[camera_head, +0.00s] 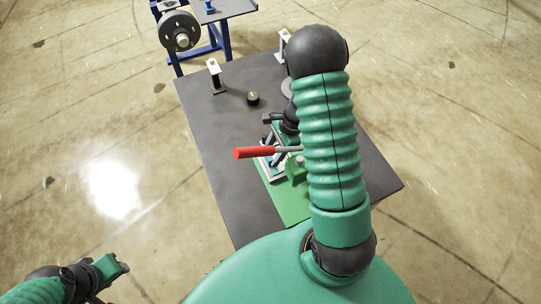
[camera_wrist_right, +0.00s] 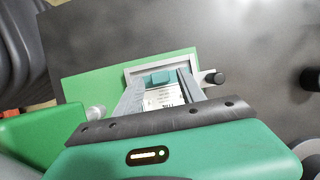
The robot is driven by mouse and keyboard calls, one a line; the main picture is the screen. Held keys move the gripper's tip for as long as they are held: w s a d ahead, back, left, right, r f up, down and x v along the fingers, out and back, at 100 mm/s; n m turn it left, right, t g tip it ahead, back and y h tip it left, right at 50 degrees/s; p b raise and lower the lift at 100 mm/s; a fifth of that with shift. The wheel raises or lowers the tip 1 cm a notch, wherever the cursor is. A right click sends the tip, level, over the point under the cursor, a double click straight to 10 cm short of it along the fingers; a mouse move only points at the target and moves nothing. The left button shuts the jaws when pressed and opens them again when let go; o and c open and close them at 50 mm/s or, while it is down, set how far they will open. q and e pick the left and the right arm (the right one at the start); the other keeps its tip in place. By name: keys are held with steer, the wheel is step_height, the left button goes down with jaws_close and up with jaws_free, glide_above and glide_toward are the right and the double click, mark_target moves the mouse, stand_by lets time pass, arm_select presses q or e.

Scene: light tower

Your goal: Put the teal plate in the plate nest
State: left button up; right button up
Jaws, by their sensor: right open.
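The plate nest (camera_wrist_right: 136,69) shows in the right wrist view as a light grey frame on a green base. A teal piece (camera_wrist_right: 158,78), which looks like the teal plate, lies inside the frame, with a white printed label below it. I cannot tell whether it is fully seated. My right gripper (camera_wrist_right: 160,86) is open, its grey fingers either side of the teal piece and label. In the head view the right gripper (camera_head: 274,130) is over the nest, partly hidden by my arm. My left gripper (camera_head: 121,265) is at the lower left, away from the table; its jaws are unclear.
A red-handled clamp (camera_head: 254,153) juts left beside the nest. The dark table (camera_head: 217,125) also carries a small black knob (camera_head: 252,98) and two upright posts, one being the left post (camera_head: 215,75). A blue stand with a dark wheel (camera_head: 181,33) is beyond. The table's left side is clear.

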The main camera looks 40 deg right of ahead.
steer(key=v, duration=1)
steer(key=shift+d, duration=0.1)
